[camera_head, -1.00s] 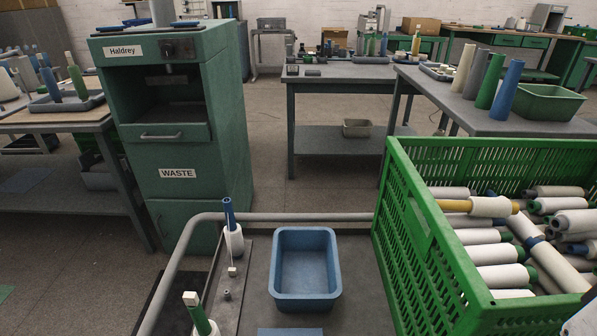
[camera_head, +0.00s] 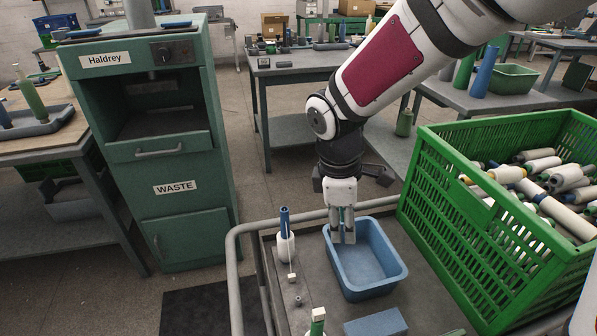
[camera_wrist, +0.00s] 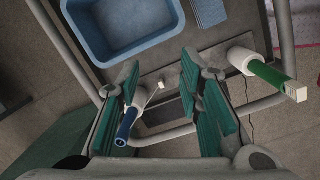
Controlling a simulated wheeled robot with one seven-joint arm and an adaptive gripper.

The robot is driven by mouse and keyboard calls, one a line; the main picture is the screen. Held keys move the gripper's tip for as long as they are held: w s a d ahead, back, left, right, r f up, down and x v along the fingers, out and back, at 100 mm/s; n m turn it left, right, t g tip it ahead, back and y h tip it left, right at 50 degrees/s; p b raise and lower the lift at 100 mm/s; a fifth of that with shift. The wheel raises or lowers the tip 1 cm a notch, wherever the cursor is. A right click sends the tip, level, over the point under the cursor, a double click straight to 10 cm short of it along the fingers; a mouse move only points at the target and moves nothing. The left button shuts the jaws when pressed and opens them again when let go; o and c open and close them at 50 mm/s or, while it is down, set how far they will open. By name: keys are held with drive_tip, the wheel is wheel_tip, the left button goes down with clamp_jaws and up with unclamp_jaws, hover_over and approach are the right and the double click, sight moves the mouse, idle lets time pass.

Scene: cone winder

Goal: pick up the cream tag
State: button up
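Two small cream pieces could be the cream tag. One (camera_head: 291,276) sits low on the dark strip in front of a blue tube with white yarn (camera_head: 285,222); it also shows in the wrist view (camera_wrist: 161,85), with a thin line running from it. The other (camera_head: 318,313) is a block at the top end of a green tube, and also shows in the wrist view (camera_wrist: 300,95). My gripper (camera_head: 343,238) points down, over the left side of the blue tray in the head picture. In the wrist view its fingers (camera_wrist: 160,78) are apart, nothing between them touching both.
The blue tray (camera_head: 399,276) stands empty, with a flat blue piece (camera_head: 376,324) in front. A grey rail (camera_head: 238,275) edges the cart. A green crate (camera_head: 480,215) full of cones stands at the right. The WASTE cabinet (camera_head: 178,222) is at the left.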

drive_tip(key=w+a+f+n+y+p, duration=0.1)
drive_tip(key=w+a+f+n+y, duration=0.15)
drive_tip(key=a+f+n, duration=0.45)
drive_tip(key=m+b, duration=0.2)
hover_over(293, 275)
drive_tip(key=shift+g+h, duration=0.3)
drive_tip(key=shift+h, duration=0.05)
drive_tip(key=f, duration=0.9)
drive_tip(key=shift+d+f, duration=0.2)
drive_tip(key=shift+d, duration=0.1)
drive_tip(key=shift+a+f+b, duration=0.15)
drive_tip(key=shift+f+b, duration=0.45)
drive_tip(key=shift+f, duration=1)
drive_tip(key=shift+a+f+b, duration=0.1)
drive_tip(key=shift+f+b, duration=0.45)
drive_tip(key=shift+f, duration=1)
drive_tip(key=c, duration=0.8)
